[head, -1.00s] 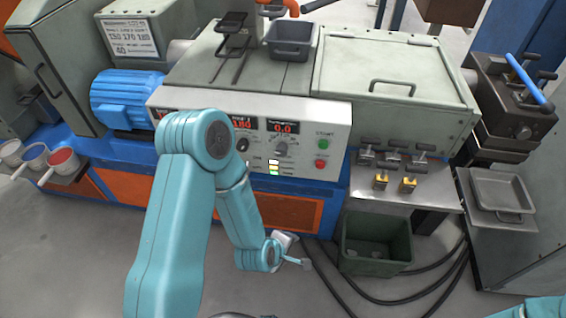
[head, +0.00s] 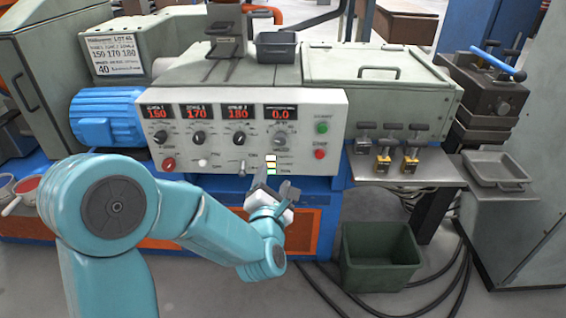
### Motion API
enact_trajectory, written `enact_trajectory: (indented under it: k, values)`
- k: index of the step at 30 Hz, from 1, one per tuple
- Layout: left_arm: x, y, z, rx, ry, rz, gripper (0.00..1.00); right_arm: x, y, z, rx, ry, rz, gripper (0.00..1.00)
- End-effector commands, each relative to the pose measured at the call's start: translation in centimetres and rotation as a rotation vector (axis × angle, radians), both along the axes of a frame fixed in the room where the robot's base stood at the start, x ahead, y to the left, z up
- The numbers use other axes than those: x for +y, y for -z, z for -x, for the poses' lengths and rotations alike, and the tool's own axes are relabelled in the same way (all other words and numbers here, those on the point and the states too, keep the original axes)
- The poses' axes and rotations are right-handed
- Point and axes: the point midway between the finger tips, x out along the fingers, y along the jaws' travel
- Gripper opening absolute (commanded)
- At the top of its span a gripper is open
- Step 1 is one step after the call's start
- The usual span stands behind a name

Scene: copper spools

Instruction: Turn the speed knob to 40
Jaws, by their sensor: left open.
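The control panel (head: 240,125) shows red displays reading 150, 170, 180 and, at the right end, 0.0. The knob under the 0.0 display (head: 280,138) is grey and round, and I take it as the speed knob; its pointer is too small to read. My left gripper (head: 269,178) is open and empty. My right gripper is not in view.
Three other knobs (head: 239,138) sit left along the panel. A green button (head: 321,127) and a red button (head: 319,154) are at its right. A green bin (head: 380,258) stands below.

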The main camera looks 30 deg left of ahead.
Motion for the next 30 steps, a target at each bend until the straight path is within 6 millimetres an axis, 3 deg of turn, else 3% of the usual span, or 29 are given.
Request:
enact_trajectory:
  k: [1,4,11,30]
  values:
    - [0.1,0.6,0.0,-0.017,-0.002,0.0,0.63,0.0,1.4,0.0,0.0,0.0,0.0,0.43]
    - [0.2,0.6,0.0,-0.037,-0.004,-0.002,0.63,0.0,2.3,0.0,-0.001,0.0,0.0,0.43]
    - [0.8,0.5,-1.2,-0.043,-0.004,-0.003,0.63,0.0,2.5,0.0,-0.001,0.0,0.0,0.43]
    - [7.2,0.5,-12.7,-0.041,0.002,-0.003,0.63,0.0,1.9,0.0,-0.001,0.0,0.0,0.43]
